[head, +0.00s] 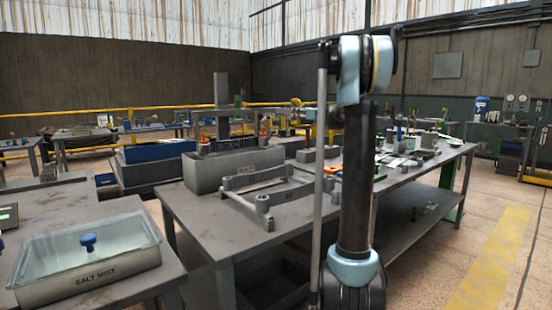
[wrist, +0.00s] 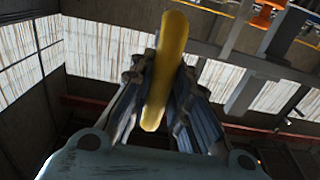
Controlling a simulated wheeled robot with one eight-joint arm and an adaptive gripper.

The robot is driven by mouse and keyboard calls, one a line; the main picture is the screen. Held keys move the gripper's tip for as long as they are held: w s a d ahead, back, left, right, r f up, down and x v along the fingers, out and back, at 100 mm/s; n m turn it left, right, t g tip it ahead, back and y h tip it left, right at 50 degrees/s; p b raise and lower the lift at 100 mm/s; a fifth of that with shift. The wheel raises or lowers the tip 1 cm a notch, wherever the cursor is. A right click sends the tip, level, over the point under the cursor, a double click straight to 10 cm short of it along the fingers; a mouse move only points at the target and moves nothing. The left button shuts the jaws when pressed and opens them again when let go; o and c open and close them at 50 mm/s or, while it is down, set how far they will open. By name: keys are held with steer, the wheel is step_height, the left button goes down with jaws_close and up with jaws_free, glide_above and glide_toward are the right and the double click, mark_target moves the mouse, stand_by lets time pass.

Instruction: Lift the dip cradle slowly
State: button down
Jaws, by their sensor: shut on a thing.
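In the wrist view my gripper (wrist: 160,105) is shut on a yellow bar (wrist: 170,60), which stands lengthwise between the two fingers. I cannot tell from this view what the bar is joined to. In the head view my arm stands in front of the bench and my gripper cannot be made out. A long grey tank (head: 215,175) sits on the bench, with a dark rack (head: 233,146) showing at its top. I cannot tell for sure which part is the dip cradle, or its height.
An open grey frame with posts (head: 264,204) lies on the bench right of the tank. Small parts (head: 400,160) crowd the bench farther right. A clear-lidded salt mist box (head: 88,255) stands at front left. Yellow-marked floor at right is clear.

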steer(key=shift+w+d+r, duration=0.1)
steer(key=shift+d+r, duration=0.05)
steer(key=shift+r, duration=0.6)
steer(key=shift+w+d+r, duration=0.1)
steer(key=shift+d+r, duration=0.05)
steer(key=shift+r, duration=0.55)
steer(key=c, duration=1.4)
jaws_free()
steer(key=shift+s, duration=0.15)
steer(key=shift+o, duration=1.1)
steer(key=shift+a, duration=0.1)
steer(key=shift+s, duration=0.1)
steer(key=v, duration=0.6)
steer(key=shift+s, duration=0.35)
